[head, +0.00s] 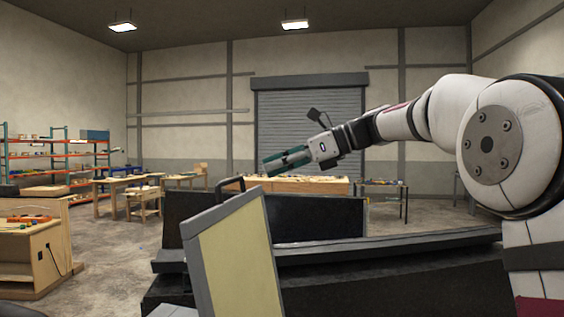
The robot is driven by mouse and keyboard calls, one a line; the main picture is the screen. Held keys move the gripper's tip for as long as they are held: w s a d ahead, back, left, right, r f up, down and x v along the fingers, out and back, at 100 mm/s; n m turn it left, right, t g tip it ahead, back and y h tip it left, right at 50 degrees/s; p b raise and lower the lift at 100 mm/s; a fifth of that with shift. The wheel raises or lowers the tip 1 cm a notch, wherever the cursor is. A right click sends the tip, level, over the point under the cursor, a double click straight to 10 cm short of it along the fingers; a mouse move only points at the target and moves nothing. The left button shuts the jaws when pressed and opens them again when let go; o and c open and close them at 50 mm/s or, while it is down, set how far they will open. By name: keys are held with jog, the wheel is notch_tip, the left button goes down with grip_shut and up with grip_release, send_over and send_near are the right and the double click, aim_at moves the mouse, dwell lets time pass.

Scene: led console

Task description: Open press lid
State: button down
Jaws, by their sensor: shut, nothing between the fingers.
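A panel with a grey frame and a pale yellow face (238,257) stands tilted upright in the front centre, cut off by the bottom edge; it looks like the press lid, but I cannot be sure. A black handle (233,184) shows just above its top edge. Behind it is a black machine body (315,218) with a long dark ledge. My gripper (268,166), with teal fingers, is shut and empty. It appears up and to the right of the handle, apart from it in the picture. The panel hides part of the machine.
A long dark ledge (400,243) runs right under my arm. Wooden workbenches (30,245) stand at the left, with shelves (50,150) behind. A long table (300,185) and a roller door (310,120) are at the back. The air around my gripper looks clear.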

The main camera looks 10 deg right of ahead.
aim_at(225, 184)
jog(key=p+x, duration=0.2)
jog(key=x, duration=0.7)
jog(key=shift+a+f, duration=0.15)
jog(key=shift+a, duration=0.2)
jog(key=r+b+x, duration=0.1)
jog(key=b+x, duration=0.1)
jog(key=x, duration=0.7)
jog(key=shift+w+a+r+b, duration=0.2)
jog(key=shift+a+r+b, duration=0.1)
jog(key=shift+b, duration=0.1)
